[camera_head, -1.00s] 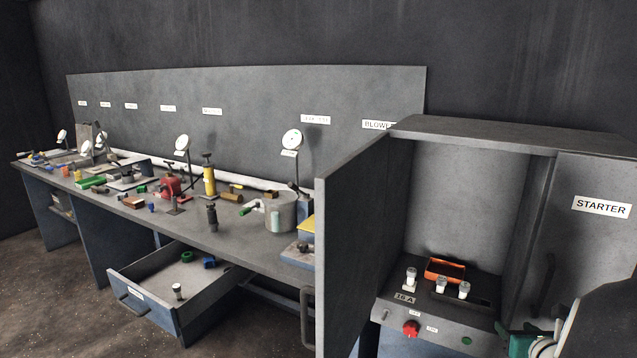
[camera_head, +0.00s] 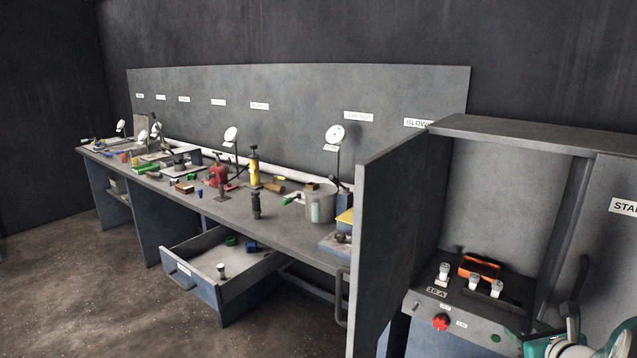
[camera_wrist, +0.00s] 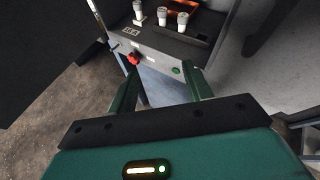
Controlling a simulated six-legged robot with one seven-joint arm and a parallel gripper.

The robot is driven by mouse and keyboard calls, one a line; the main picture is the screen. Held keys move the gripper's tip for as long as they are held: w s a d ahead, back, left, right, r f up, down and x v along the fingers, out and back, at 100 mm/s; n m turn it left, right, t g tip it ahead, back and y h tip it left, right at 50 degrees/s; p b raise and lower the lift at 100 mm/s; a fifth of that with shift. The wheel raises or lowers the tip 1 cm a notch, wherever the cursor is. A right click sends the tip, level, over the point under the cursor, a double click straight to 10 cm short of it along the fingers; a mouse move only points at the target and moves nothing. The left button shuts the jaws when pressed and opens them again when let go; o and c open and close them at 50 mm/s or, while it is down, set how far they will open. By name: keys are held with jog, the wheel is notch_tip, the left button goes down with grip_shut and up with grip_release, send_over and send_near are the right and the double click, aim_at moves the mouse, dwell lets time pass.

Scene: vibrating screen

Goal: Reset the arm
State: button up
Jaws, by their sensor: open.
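My gripper (camera_wrist: 163,80) shows in the wrist view with its two green fingers apart and nothing between them. Beyond the fingers is the starter box's control panel (camera_wrist: 168,42), with a red knob (camera_wrist: 133,58) near the left finger and a green button (camera_wrist: 176,71) between the fingers. I cannot tell whether the fingers touch the panel. In the head view, part of my green and white arm shows at the bottom right corner, in front of the starter box (camera_head: 520,185). The fingertips are not clear there.
The panel bears white fuses (camera_head: 475,283) and an orange holder (camera_head: 479,267). A long bench (camera_head: 300,243) with gauges and tools runs to the left, with an open drawer (camera_head: 208,292) below it. The floor (camera_head: 90,300) in front of the bench is clear.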

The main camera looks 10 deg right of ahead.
jog(key=w+a+r+n+g+y, duration=0.1)
jog(key=a+r+n+g+y, duration=0.2)
jog(key=a+n, duration=0.8)
jog(key=w+a+r+n+y, duration=0.15)
jog(key=a+n+y, duration=0.35)
jog(key=a, duration=1)
jog(key=s+a+r+n+g+h, duration=0.1)
jog(key=s+a+n, duration=0.4)
jog(key=n, duration=0.5)
jog(key=s+a+r+n+g+h, duration=0.1)
jog(key=s+a+n+g+h, duration=0.2)
jog(key=s+a+n, duration=0.3)
jog(key=s+n, duration=0.2)
jog(key=n, duration=0.2)
jog(key=shift+s+r+n+h, duration=0.4)
jog(key=c, duration=0.3)
jog(key=shift+w+a, duration=0.1)
